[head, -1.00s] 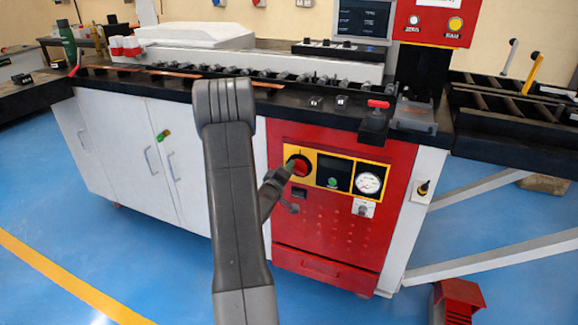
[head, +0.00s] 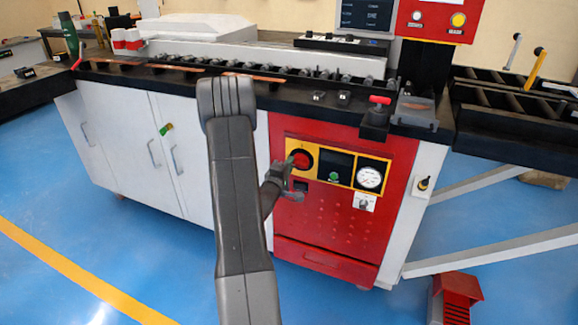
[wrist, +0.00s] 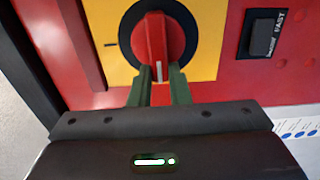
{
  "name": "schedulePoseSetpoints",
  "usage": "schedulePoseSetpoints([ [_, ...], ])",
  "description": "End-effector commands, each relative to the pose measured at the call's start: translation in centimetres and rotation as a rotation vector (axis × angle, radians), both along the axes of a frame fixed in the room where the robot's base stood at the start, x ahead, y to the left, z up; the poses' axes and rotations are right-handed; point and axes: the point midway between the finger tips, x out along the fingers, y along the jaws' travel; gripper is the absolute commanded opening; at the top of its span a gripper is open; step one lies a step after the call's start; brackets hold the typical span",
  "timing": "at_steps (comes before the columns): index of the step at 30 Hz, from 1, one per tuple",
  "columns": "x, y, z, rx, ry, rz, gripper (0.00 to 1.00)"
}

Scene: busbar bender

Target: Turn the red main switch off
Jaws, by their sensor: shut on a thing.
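The red main switch (head: 302,159) is a rotary knob on a round black base, on a yellow plate at the left of the red control panel. In the wrist view its red handle (wrist: 156,38) runs up and down the picture, white mark at the lower end. A small black line on the plate lies to the left, about a quarter turn from that mark. My gripper (wrist: 158,82) is shut on the handle's lower end, one greenish finger on each side. In the head view my gripper (head: 291,161) reaches the knob from the left, partly covering it.
A dark display with a green button (head: 334,176) and a round gauge (head: 370,177) sit right of the knob. A black rocker switch (wrist: 262,37) marked FAST is close by.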

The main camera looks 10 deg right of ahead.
Motion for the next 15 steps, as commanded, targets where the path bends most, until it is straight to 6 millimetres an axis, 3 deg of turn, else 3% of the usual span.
schedulePoseSetpoints([
  [8,0.06,0.01,0.02,-0.002,0.0,0.001,0.0],
  [9,0.06,0.01,0.03,-0.002,0.0,0.001,0.2],
  [12,0.05,0.02,0.02,-0.001,0.0,0.001,0.38],
  [15,0.03,0.01,0.01,-0.001,0.0,0.001,0.38],
])
